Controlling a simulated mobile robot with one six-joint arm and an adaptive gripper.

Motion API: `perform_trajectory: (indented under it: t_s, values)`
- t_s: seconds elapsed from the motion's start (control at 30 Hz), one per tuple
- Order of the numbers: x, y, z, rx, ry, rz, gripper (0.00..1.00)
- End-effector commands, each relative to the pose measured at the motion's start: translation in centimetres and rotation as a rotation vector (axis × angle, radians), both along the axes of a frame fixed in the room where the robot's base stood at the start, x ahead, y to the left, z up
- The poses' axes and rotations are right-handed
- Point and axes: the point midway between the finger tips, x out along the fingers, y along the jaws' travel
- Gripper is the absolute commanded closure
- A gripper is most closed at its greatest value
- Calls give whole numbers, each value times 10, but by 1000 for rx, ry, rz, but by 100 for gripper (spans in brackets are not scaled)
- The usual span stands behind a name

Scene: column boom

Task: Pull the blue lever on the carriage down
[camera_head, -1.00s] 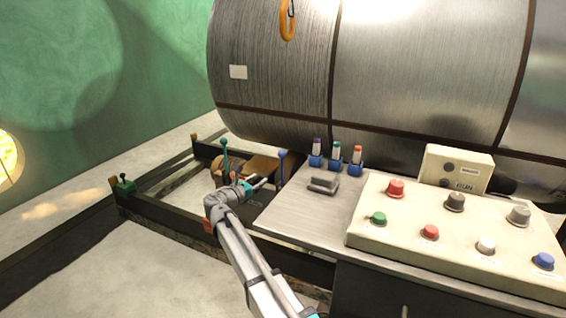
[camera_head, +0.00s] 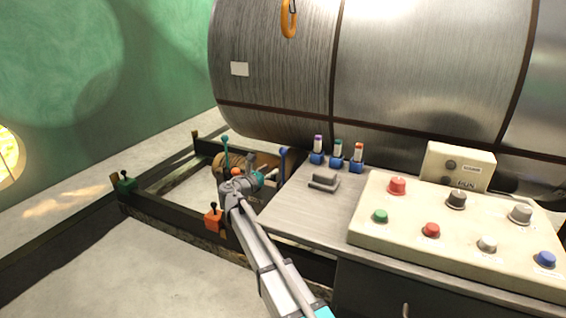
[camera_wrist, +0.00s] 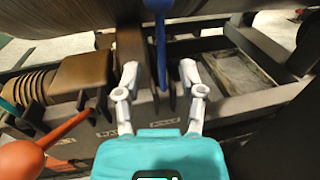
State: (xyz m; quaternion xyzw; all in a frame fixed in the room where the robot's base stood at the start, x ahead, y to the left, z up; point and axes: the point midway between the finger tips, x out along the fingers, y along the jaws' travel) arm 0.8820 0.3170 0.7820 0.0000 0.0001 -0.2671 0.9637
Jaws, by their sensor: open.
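The blue lever (camera_head: 283,162) stands upright on the carriage (camera_head: 240,160), beside the left edge of the console table. In the wrist view the blue lever (camera_wrist: 161,50) rises from a slot, and its top runs out of the picture. My gripper (camera_wrist: 159,80) is open, with one finger on each side of the lever's lower part in that view. I cannot tell whether either finger touches it. In the head view my gripper (camera_head: 268,172) is just left of the lever and points toward it.
A teal lever (camera_head: 225,150) stands to the left on the carriage. An orange-knobbed lever (camera_wrist: 22,158) is close at the lower left of the wrist view. The console table (camera_head: 290,205) and a large metal drum (camera_head: 270,70) border the space.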

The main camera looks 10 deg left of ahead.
Motion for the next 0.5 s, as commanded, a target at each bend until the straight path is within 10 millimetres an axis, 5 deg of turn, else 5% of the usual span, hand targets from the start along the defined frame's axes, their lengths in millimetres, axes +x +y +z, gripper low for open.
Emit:
perform_trajectory:
  t_s: [0.5]
  values:
    - [63,-38,0,0,0,-2,49]
